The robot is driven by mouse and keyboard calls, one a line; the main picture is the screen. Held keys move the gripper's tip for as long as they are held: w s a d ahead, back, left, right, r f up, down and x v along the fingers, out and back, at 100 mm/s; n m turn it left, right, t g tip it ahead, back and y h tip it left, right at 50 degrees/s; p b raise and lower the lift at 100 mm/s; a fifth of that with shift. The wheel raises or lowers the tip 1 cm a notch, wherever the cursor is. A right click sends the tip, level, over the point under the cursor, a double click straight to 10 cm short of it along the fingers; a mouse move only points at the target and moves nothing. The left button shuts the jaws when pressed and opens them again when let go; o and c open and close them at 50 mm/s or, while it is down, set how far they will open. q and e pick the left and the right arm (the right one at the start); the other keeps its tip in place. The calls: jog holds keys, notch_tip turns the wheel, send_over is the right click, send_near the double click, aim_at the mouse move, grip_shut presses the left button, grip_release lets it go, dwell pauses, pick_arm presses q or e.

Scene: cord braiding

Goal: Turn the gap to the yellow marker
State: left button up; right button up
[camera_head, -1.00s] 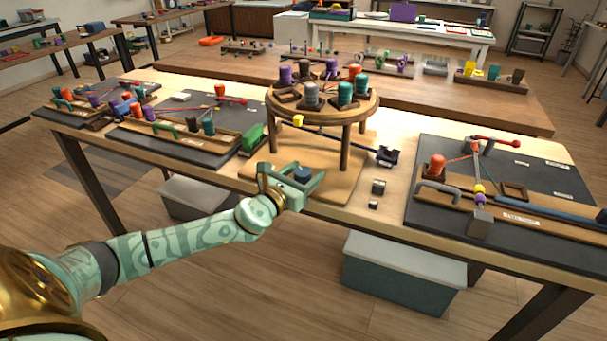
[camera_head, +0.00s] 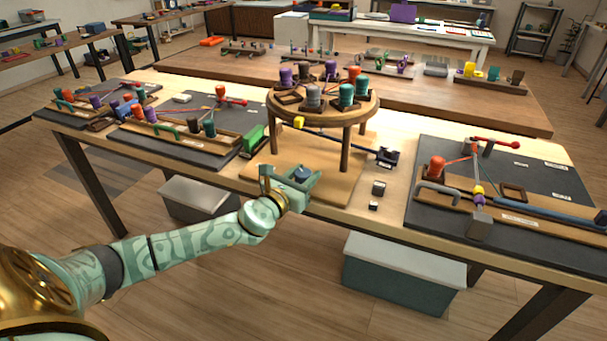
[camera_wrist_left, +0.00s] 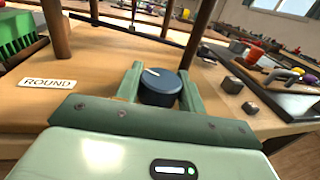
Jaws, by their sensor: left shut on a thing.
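A round wooden stand (camera_head: 275,106) carries purple, grey, teal, red and dark bobbins on its top. An empty square holder (camera_head: 289,98), which looks like the gap, is at the front left of the top. The yellow marker (camera_head: 299,123) sits just below the rim there, slightly right of that holder. My left gripper (camera_head: 303,174) is shut around a dark blue knob on the stand's base; in the left wrist view the knob (camera_wrist_left: 160,90) has a white line and a finger on each side. My right gripper is not in view.
Dark mats with cord boards (camera_head: 500,190) lie on both sides. A "ROUND" label (camera_wrist_left: 47,83) is on the base.

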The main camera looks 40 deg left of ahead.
pick_arm(q)
jog(key=shift+d+r+n+y+p, duration=0.15)
jog(key=shift+n+y+p, duration=0.35)
jog(key=shift+y+p, duration=0.25)
jog(key=shift+a+r+n+y+p, duration=0.1)
jog(key=shift+r+n+y+p, duration=0.05)
jog(key=shift+n+y+p, duration=0.45)
jog(key=shift+g+y+p, duration=0.3)
jog(key=shift+y+p, duration=0.25)
jog(key=shift+y, duration=0.1)
jog(key=n+y, duration=0.1)
jog(key=n+g+y+p, duration=0.1)
jog(key=y, duration=0.1)
jog(key=shift+f+n, duration=0.2)
jog(key=shift+n, duration=0.1)
jog(key=shift+f+n+g+y, duration=0.1)
jog(key=shift+n+g+y, duration=1)
jog(key=shift+y, duration=0.4)
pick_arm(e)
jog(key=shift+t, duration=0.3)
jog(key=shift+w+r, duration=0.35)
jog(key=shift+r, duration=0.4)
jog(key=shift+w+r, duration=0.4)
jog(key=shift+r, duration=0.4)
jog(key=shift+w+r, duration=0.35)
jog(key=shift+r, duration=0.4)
pick_arm(q)
jog(key=o, duration=1)
jog(key=shift+s, duration=0.1)
